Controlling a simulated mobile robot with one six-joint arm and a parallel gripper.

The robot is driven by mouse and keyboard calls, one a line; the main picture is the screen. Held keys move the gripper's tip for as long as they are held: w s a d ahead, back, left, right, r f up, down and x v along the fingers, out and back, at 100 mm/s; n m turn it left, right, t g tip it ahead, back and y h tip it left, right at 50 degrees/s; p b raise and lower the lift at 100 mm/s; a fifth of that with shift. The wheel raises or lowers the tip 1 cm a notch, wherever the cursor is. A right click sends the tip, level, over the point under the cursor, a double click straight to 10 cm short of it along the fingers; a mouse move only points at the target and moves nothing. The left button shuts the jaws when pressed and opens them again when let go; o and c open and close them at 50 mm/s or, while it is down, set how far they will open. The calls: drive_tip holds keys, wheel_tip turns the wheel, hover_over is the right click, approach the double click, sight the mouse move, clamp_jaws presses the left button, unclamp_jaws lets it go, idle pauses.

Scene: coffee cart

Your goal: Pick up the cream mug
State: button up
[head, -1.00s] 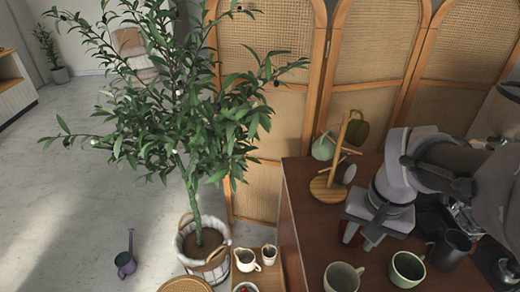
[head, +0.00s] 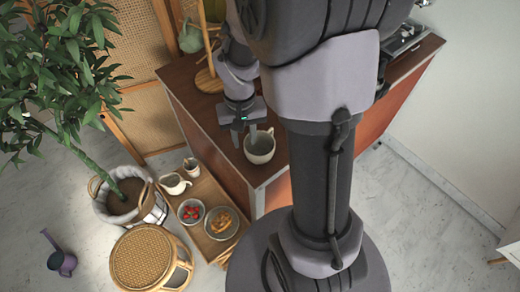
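My gripper (head: 244,137) points down at the mug's left rim. Its two fingers are apart: one shows just left of the mug, the other overlaps the mouth at the rim. I cannot tell whether either finger touches the mug. My arm covers much of the cart top to the right.
A wooden mug tree (head: 208,80) with a green mug (head: 190,38) stands behind my gripper. Below the cart's left side, a low wooden shelf (head: 208,187) holds pitchers and bowls of food. A wicker stool (head: 146,258) and a potted tree (head: 150,205) stand at the left.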

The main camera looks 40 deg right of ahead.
wheel_tip(320, 180, down, 4)
drive_tip(key=shift+r+b, duration=0.2)
drive_tip(key=shift+b, duration=0.25)
drive_tip(key=shift+s+r, duration=0.1)
drive_tip(key=shift+c, duration=0.2)
clamp_jaws()
idle(0.7)
